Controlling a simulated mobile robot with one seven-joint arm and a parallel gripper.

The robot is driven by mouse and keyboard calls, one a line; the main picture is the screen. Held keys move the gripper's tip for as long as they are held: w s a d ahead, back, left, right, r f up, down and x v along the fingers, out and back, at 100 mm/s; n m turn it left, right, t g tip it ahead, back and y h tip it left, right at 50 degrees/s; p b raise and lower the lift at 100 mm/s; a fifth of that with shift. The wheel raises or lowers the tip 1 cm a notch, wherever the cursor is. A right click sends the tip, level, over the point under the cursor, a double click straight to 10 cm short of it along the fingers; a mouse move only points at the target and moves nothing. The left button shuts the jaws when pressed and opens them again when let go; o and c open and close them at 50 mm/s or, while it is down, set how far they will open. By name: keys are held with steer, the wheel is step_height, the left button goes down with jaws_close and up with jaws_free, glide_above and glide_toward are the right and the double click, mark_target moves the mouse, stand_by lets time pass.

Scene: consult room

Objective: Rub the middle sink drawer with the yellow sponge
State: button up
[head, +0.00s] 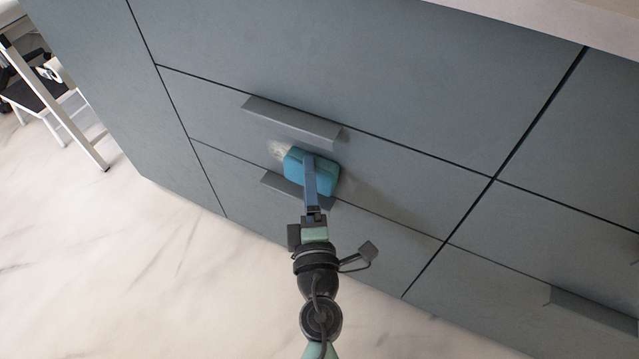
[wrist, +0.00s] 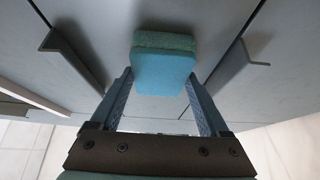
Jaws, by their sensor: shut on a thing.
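The sponge (head: 325,176) is blue with a darker green-teal layer; I see no yellow one. My gripper (head: 309,160) is shut on it, with a finger on each side in the wrist view (wrist: 160,82). It holds the sponge at the grey-blue middle drawer (head: 400,185), below its handle (head: 290,122) and near its lower edge. The sponge looks close against the front; I cannot tell if it touches. A pale smudge (head: 278,150) shows on the drawer just left of the sponge. The drawer surface behind the sponge is hidden.
The lower drawer's handle (head: 275,182) sticks out just below the sponge. Another drawer handle (head: 590,308) projects at the lower right. A light countertop edge (head: 560,22) runs along the top right.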

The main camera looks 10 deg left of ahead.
steer(key=shift+w+a, duration=0.3)
steer(key=shift+a, duration=0.55)
steer(key=shift+w+a, duration=0.25)
steer(key=shift+a, duration=0.6)
steer(key=shift+w+a, duration=0.3)
steer(key=shift+a, duration=0.55)
steer(key=shift+w+a+r, duration=0.1)
steer(key=shift+w+a, duration=0.15)
steer(key=shift+a, duration=0.35)
steer(key=shift+w+a+f, duration=0.1)
steer(key=shift+w+a, duration=0.2)
steer(key=shift+a, duration=0.35)
steer(key=shift+w+a+r, duration=0.1)
steer(key=shift+w+a, duration=0.15)
steer(key=shift+a, duration=0.35)
steer(key=s+a+b, duration=0.1)
steer(key=s+a, duration=0.1)
steer(key=s, duration=0.3)
steer(key=shift+s, duration=0.35)
steer(key=shift+s, duration=0.1)
steer(key=s, duration=0.1)
steer(key=s+a+b, duration=0.1)
steer(key=shift+s, duration=0.3)
